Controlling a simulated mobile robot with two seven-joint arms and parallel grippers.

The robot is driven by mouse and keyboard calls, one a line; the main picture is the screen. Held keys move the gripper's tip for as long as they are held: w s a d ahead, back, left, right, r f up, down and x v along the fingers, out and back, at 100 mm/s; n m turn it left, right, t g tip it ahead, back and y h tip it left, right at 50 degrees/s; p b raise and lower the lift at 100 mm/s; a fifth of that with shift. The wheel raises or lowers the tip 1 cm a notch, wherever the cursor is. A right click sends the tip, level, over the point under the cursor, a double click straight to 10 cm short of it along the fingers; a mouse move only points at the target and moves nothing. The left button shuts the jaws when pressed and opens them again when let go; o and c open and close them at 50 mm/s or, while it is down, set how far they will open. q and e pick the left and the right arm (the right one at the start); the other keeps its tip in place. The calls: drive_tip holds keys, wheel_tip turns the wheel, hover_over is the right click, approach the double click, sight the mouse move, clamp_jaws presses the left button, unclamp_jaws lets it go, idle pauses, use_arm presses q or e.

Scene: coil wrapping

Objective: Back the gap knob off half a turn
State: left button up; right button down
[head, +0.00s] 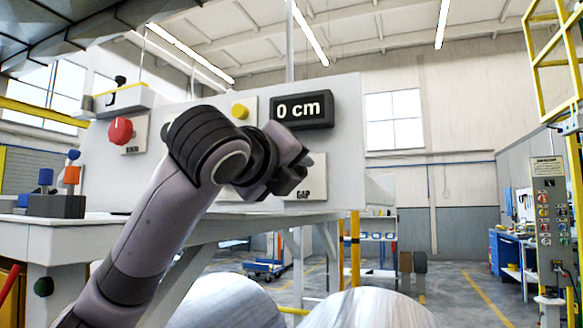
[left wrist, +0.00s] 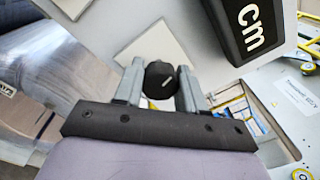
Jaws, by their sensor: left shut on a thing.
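The gap knob (left wrist: 160,80) is a black round knob with a white mark, seen between the two grey fingers in the left wrist view. My left gripper (left wrist: 159,90) is shut on the knob, one finger on each side. In the head view my left gripper (head: 291,168) reaches the white GAP plate (head: 309,191) and hides the knob. A black display (head: 302,110) above it reads 0 cm. It also shows in the left wrist view (left wrist: 252,28), partly cut off. My right gripper is not in view.
The light grey panel (head: 346,150) also carries a red knob (head: 121,131) at left and a yellow button (head: 240,111) beside the display. Small coloured levers (head: 72,174) stand at far left. Large shiny metal rolls (head: 370,308) lie below the panel.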

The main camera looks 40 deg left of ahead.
use_arm(q)
drive_tip(key=n, duration=0.4)
drive_tip(key=shift+f+n, duration=0.1)
drive_tip(key=shift+n, duration=0.2)
drive_tip(key=n, duration=0.3)
drive_tip(key=shift+n, duration=0.4)
drive_tip(key=n, duration=0.4)
drive_tip(key=shift+f+n+b, duration=0.1)
drive_tip(key=shift+n+b, duration=0.2)
drive_tip(key=shift+b, duration=0.1)
drive_tip(key=n, duration=0.4)
drive_tip(key=shift+y+b, duration=0.3)
drive_tip(key=shift+b, duration=0.05)
drive_tip(key=n, duration=0.2)
drive_tip(key=shift+n, duration=0.4)
drive_tip(key=n+b, duration=0.1)
drive_tip(key=n, duration=0.1)
drive_tip(key=shift+n, duration=0.4)
drive_tip(key=n, duration=0.2)
drive_tip(key=shift+d+n, duration=0.1)
drive_tip(key=shift+n, duration=0.3)
drive_tip(key=n+b, duration=0.1)
drive_tip(key=n, duration=0.2)
drive_tip(key=shift+n, duration=2.2)
